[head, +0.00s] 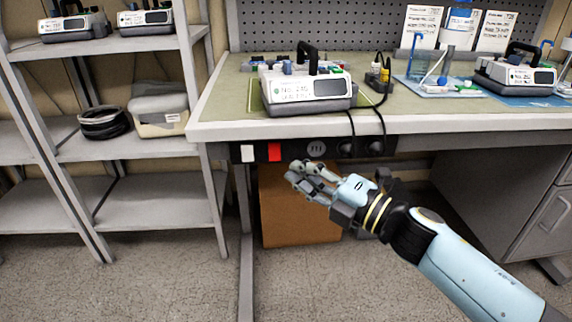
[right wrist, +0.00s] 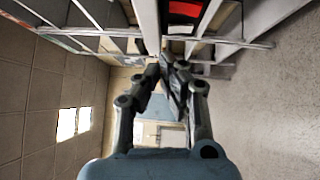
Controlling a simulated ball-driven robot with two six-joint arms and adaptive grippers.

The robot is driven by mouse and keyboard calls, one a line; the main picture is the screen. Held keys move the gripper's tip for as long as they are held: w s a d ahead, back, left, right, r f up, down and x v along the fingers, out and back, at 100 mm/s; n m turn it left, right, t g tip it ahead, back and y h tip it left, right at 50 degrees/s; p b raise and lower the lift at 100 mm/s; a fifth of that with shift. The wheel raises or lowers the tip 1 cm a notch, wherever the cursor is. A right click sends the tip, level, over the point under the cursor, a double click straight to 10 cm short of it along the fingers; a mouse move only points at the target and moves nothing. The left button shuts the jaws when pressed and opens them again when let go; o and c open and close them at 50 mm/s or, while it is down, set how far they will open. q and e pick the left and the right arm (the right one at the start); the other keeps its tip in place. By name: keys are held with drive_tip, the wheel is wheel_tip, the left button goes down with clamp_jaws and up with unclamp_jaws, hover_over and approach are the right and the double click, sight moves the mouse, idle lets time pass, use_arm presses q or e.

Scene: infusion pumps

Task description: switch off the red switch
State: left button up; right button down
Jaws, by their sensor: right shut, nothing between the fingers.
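The red switch (head: 275,152) sits on the dark strip under the front edge of the workbench, between a white switch and a round socket. It also shows in the right wrist view (right wrist: 185,9) at the top, partly cut off by the frame edge. My right gripper (head: 294,172) is shut and empty, just below and a little right of the red switch in the head view. In the right wrist view its fingertips (right wrist: 163,68) are together, below the red switch. I see no contact with the switch. My left gripper is not in view.
A white switch (head: 248,153) is left of the red one. Two black cables hang over the bench edge to plugs at right. An infusion pump (head: 308,90) stands on the workbench (head: 220,112). A cardboard box (head: 285,215) stands underneath. A shelf rack (head: 150,205) is at left.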

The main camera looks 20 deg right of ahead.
drive_tip(key=v, duration=0.4)
drive_tip(key=shift+s+d+r, duration=0.2)
drive_tip(key=shift+s+r, duration=0.05)
drive_tip(key=shift+r, duration=0.1)
drive_tip(key=s+d+f+m+g+h, duration=0.25)
drive_tip(key=s+f+m, duration=0.25)
drive_tip(key=f, duration=0.6)
drive_tip(key=s+d+f+m+g+h, duration=0.2)
drive_tip(key=s+f+m+h, duration=0.3)
drive_tip(key=f, duration=0.6)
drive_tip(key=s+d+f+m+g+h, duration=0.15)
drive_tip(key=s+d+f+m, duration=0.35)
drive_tip(key=f, duration=0.6)
drive_tip(key=s+f+m+g, duration=0.3)
drive_tip(key=s+f, duration=0.1)
drive_tip(key=s, duration=0.6)
drive_tip(key=s+a+f+m+g, duration=0.1)
drive_tip(key=s+f+m+g, duration=0.2)
drive_tip(key=s, duration=0.7)
drive_tip(key=s+f+m+g+h, duration=0.1)
drive_tip(key=s+f+m+g, duration=0.2)
drive_tip(key=s+f, duration=0.4)
drive_tip(key=s+g, duration=0.1)
drive_tip(key=s, duration=0.3)
drive_tip(key=shift+a+f+m, duration=0.15)
drive_tip(key=shift+f+m, duration=0.05)
drive_tip(key=shift+m, duration=0.1)
